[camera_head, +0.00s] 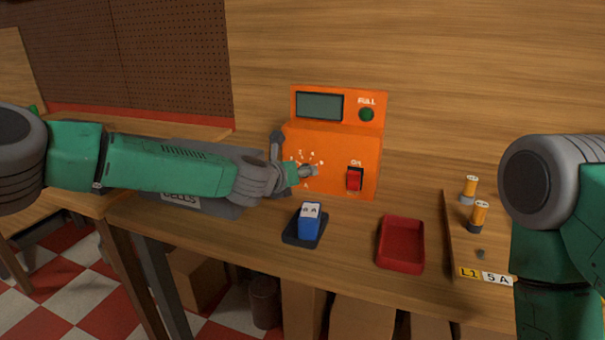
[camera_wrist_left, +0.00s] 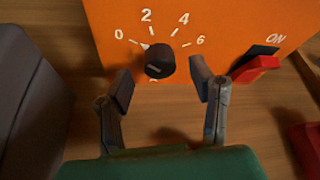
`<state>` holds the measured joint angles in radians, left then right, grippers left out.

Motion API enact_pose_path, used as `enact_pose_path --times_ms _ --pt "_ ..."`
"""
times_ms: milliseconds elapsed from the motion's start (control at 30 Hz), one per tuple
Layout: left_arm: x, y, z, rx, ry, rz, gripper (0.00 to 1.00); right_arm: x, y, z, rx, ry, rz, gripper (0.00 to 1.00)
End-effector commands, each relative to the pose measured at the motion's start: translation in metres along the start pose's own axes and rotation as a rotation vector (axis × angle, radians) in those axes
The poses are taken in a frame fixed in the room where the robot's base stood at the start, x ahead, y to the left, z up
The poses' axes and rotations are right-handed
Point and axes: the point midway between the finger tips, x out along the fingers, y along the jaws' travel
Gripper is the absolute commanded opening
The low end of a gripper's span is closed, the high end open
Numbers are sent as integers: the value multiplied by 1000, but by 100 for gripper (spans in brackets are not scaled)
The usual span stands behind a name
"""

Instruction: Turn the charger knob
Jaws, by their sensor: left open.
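The orange charger (camera_head: 337,150) stands at the back of the bench, with a grey screen, a round green FULL light and a red ON switch (camera_head: 354,180). Its dark round knob (camera_wrist_left: 159,61) sits within a white scale marked 0, 2, 4 and 6 in the left wrist view. I cannot tell its exact setting. My left gripper (camera_wrist_left: 162,84) is open, its fingers apart on either side of the knob and slightly below it, with no clear contact. In the head view my left gripper (camera_head: 296,170) is at the dial and partly covers it. My right gripper is out of view.
A blue block (camera_head: 309,222) stands on a dark base before the charger. A red tray (camera_head: 401,245) lies right of it. Two orange-topped cells (camera_head: 479,215) stand on a wooden board further right. A grey CELLS bin (camera_head: 215,207) is partly hidden behind my left arm.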

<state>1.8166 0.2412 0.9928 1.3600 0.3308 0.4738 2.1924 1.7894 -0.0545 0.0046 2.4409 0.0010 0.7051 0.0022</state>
Motion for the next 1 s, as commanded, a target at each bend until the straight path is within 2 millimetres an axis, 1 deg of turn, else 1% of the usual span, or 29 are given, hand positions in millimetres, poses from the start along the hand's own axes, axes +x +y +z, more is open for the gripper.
enact_pose_path --times_ms 33,100,200,533,567,600,667,700,1000 --pt "6 0 -1 1 1 1 50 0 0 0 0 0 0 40" --pt "11 0 0 0 0 1 50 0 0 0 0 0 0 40" --pt "16 0 0 0 0 -1 50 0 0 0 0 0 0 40" --pt "18 0 0 0 0 0 50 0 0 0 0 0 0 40" --pt "18 0 0 0 0 0 39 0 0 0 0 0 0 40" --pt "18 0 0 0 0 0 25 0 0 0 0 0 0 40" --pt "18 0 0 0 0 0 4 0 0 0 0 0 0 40" --pt "18 0 0 0 0 0 0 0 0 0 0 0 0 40" --pt "18 0 0 25 0 9 1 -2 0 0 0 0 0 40"
